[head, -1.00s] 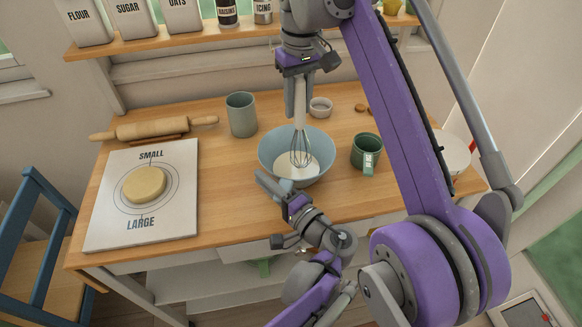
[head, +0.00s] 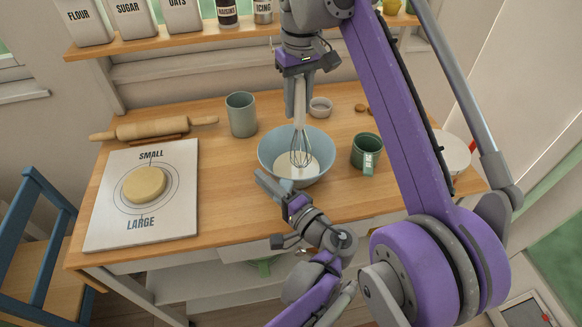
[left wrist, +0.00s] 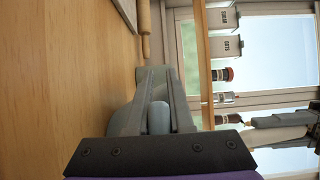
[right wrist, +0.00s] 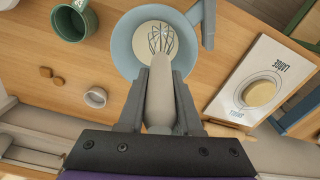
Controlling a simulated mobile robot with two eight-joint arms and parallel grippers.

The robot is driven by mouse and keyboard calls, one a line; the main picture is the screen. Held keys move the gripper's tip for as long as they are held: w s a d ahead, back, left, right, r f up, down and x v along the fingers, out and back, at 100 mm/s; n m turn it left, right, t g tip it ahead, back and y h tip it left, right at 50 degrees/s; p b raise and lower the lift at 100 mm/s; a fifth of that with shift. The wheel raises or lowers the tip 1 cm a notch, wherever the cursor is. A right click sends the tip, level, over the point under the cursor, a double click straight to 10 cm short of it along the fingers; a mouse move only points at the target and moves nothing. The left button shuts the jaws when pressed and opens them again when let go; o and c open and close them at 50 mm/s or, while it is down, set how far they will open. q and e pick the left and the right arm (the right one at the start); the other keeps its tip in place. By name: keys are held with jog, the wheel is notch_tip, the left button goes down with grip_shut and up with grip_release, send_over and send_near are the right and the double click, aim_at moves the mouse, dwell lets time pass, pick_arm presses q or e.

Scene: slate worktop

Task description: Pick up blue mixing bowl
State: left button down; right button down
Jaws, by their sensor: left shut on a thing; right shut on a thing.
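The blue mixing bowl (head: 267,157) is on the wooden worktop with pale batter inside. It also shows in the right wrist view (right wrist: 121,45). My left gripper (head: 266,181) is shut on the bowl's near-left rim. In the left wrist view its fingers (left wrist: 157,85) largely hide the bowl. My right gripper (head: 298,100) is above the bowl, shut on the pale handle of a whisk (right wrist: 160,95). The whisk's wire head (head: 302,148) is down inside the bowl. I cannot tell whether the bowl's base touches the worktop.
A green mug (head: 367,150) stands close right of the bowl, a grey-green cup (head: 241,114) behind left. A small white ramekin (head: 321,107) is behind. A board (head: 105,215) with a dough disc (head: 144,185) and a rolling pin (head: 150,129) lie left. Clear wood separates board and bowl.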

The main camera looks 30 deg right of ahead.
aim_at(298, 86)
pick_arm(q)
jog(key=shift+r, duration=0.25)
pick_arm(e)
jog(key=shift+r, duration=0.25)
